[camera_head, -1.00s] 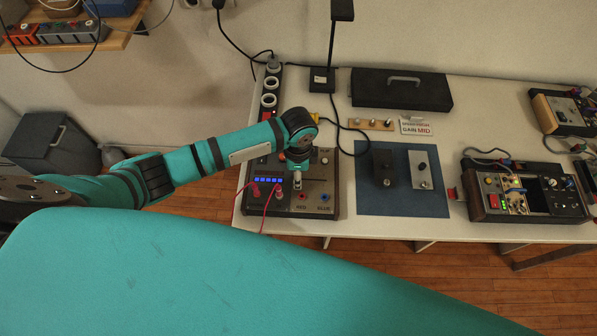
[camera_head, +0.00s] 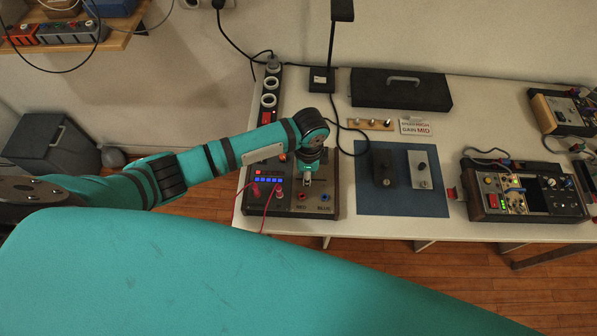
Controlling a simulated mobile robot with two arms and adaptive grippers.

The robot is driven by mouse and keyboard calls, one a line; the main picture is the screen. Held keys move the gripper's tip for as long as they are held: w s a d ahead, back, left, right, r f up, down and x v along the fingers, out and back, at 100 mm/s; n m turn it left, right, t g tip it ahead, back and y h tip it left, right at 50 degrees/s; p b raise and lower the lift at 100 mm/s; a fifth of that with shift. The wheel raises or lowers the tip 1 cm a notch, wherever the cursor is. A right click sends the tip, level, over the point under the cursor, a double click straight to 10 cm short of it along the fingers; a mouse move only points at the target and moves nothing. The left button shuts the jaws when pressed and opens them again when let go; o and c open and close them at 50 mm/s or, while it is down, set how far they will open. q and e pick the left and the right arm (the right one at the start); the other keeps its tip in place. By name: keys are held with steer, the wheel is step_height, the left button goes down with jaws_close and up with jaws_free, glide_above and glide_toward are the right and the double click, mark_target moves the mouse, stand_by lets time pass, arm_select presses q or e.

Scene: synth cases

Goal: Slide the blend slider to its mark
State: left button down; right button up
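A dark synth case (camera_head: 281,209) stands at the left end of the white table. Its panel has a red display, a row of blue lit buttons (camera_head: 268,180), and a red and a blue jack above the labels RED and BLUE. My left gripper (camera_head: 307,181) points down over the right half of this panel, just above the jacks. It looks small and dark from here, so I cannot tell its opening or whether it touches the panel. I cannot make out the blend slider or its mark; the gripper and wrist cover part of the panel. My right gripper is not in view.
Red cables (camera_head: 268,208) plug into the case's left side. A blue mat (camera_head: 400,202) with a black and a grey pedal lies to the right. A power strip (camera_head: 269,100), a lamp base (camera_head: 321,79) and a black case (camera_head: 400,91) stand behind. Another synth case (camera_head: 478,205) is at the right.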

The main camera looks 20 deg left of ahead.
mark_target(325, 180)
arm_select(q)
steer(key=d, duration=0.1)
steer(key=w+d, duration=0.1)
steer(key=d, duration=0.3)
steer(key=shift+w, duration=0.25)
steer(key=shift+r, duration=0.1)
steer(key=c, duration=1.2)
jaws_free()
steer(key=shift+o, duration=0.2)
steer(key=shift+r, duration=0.15)
step_height(325, 180, up, 12)
steer(key=shift+f, duration=0.2)
